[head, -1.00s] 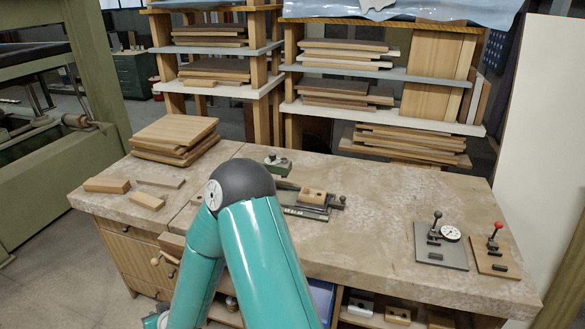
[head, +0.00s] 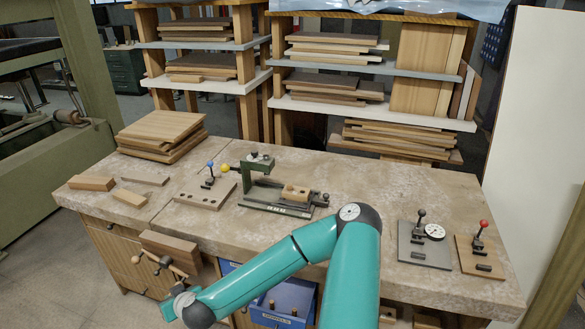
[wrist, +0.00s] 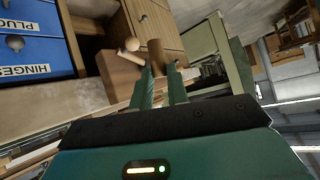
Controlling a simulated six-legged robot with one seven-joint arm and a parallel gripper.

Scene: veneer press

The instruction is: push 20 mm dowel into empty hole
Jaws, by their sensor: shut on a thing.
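My gripper (wrist: 162,88) is shut on a brown wooden dowel (wrist: 156,52), which stands out beyond the fingertips in the wrist view. In the head view my gripper is low at the left, in front of the bench and below its top; the dowel is too small to make out there. On the bench, a pale board (head: 205,196) shows several dark round holes. I cannot tell which hole is empty or 20 mm wide. The dowel is well apart from this board.
A wooden vise (head: 168,250) with handles juts from the bench front near my gripper. A green-framed fixture (head: 262,180) holds a wooden block. Two toggle-clamp plates (head: 425,245) sit at the right. A blue bin (head: 282,300) is under the bench.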

